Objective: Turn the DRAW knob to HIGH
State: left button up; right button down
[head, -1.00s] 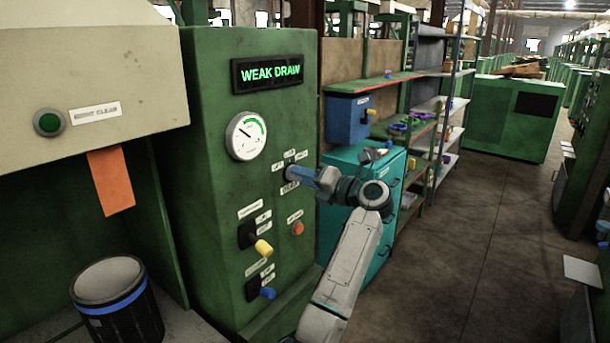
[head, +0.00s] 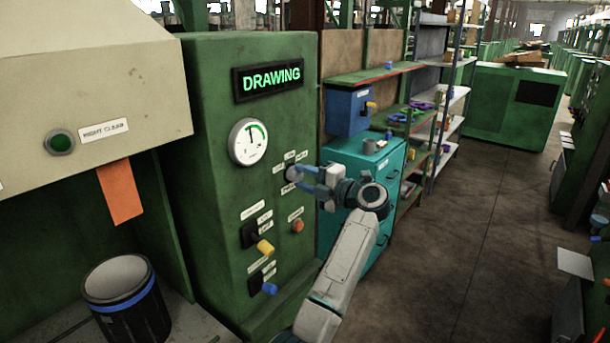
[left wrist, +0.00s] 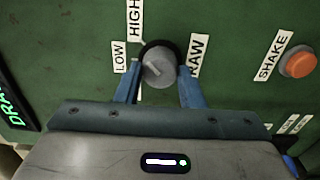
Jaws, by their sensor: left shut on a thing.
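The DRAW knob (head: 292,173) is on the front of the green machine cabinet (head: 215,190). In the left wrist view the round grey knob (left wrist: 158,66) has the HIGH label (left wrist: 134,18) above it, the LOW label (left wrist: 119,56) to its left and the DRAW label (left wrist: 196,55) to its right. A pale mark on the knob points to the upper left, toward the gap between LOW and HIGH. My left gripper (head: 299,178) is shut on the knob, one blue finger on each side. The display (head: 270,79) reads DRAWING, and the gauge (head: 248,142) needle stands near upright. My right gripper is not in view.
Below the knob are an orange SHAKE button (head: 298,226), a yellow-handled switch (head: 265,247) and a blue-handled one (head: 269,289). A black bin (head: 125,300) stands at the lower left. A teal cabinet (head: 365,190) is right behind my arm. The aisle floor at right is clear.

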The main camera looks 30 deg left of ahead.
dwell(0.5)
pick_arm(q)
jog(key=o, duration=1)
jog(key=shift+d+f, duration=0.1)
jog(key=shift+d, duration=0.25)
jog(key=d+b, duration=0.4)
jog(key=d, duration=0.6)
jog(key=shift+s+b, duration=0.4)
